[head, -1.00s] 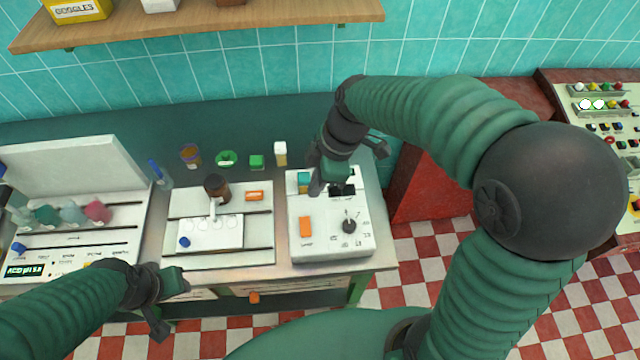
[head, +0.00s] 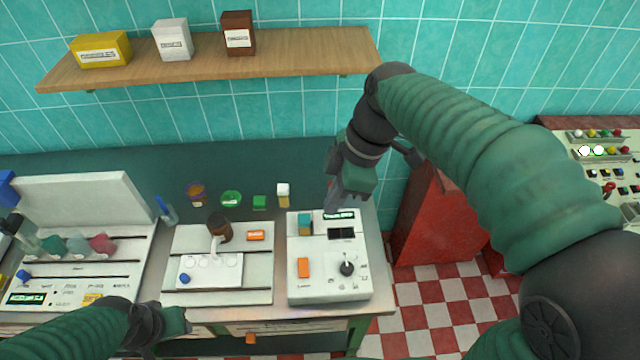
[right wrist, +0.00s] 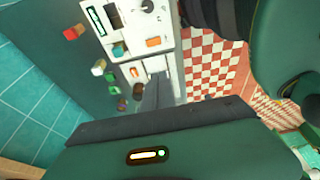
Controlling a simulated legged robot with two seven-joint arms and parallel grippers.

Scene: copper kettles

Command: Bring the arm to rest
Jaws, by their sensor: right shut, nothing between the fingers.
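My right arm comes in from the right of the head view and bends down over the back right of the bench. My right gripper (head: 335,200) is shut and empty. It hangs just above the back edge of the white device (head: 325,285) with a black knob and an orange switch. In the right wrist view, dark gripper parts cover the lower half, and the white device (right wrist: 158,42) shows beyond them. My left gripper (head: 170,330) is low at the front left, by the bench edge; its fingers are partly hidden, so its opening is unclear.
The bench (head: 290,155) also holds a middle white panel (head: 250,290), an open white case (head: 85,200) and small coloured containers along the back. A wooden shelf (head: 300,55) with boxes is above. A red cabinet (head: 435,225) and control panel stand right.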

